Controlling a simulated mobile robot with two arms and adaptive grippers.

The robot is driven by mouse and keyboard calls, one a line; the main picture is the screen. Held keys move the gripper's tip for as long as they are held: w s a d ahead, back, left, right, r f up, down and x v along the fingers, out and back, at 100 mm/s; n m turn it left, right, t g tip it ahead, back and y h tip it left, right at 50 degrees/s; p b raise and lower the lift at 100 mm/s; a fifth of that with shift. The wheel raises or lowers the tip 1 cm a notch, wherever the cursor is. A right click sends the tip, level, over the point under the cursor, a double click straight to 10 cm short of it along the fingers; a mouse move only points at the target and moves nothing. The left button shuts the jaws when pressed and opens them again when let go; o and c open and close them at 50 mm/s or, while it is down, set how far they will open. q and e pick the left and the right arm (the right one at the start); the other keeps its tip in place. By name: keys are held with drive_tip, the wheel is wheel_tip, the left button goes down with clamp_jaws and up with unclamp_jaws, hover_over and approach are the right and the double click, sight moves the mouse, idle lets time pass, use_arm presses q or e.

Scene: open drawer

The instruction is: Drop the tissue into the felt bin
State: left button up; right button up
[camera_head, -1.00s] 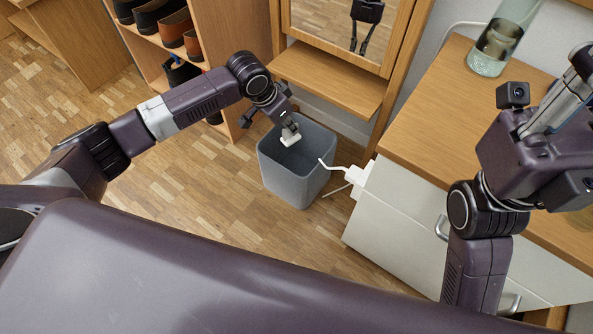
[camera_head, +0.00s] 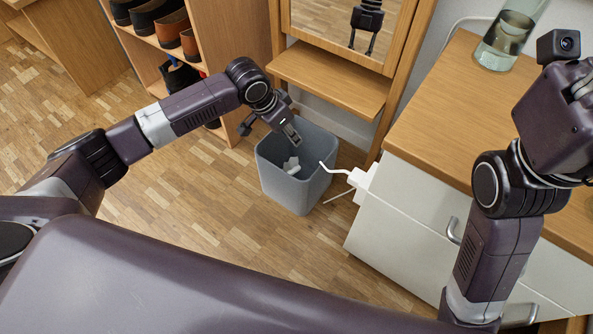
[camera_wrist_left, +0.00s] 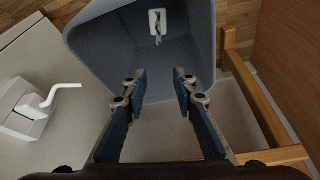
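The grey felt bin (camera_head: 292,192) stands on the floor between the mirror unit and the white drawer cabinet. The white crumpled tissue (camera_head: 291,166) is inside the bin, apart from my fingers. It also shows in the left wrist view (camera_wrist_left: 157,24), near the bin's (camera_wrist_left: 95,48) far end. My left gripper (camera_head: 290,133) is over the bin's opening. In the left wrist view its two fingers (camera_wrist_left: 158,88) are spread apart with nothing between them. My right arm's wrist is at the right edge of the head view; its fingers do not show.
A white bent hook-like piece (camera_head: 340,171) on a white block reaches close to the bin's right rim. The wood-topped cabinet (camera_head: 450,115) carries a glass vase (camera_head: 502,42). A shoe rack and a mirror shelf (camera_head: 325,80) stand behind. The floor at the left is clear.

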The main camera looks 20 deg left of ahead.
use_arm(q)
drive_tip(key=v, duration=1.2)
idle(0.5)
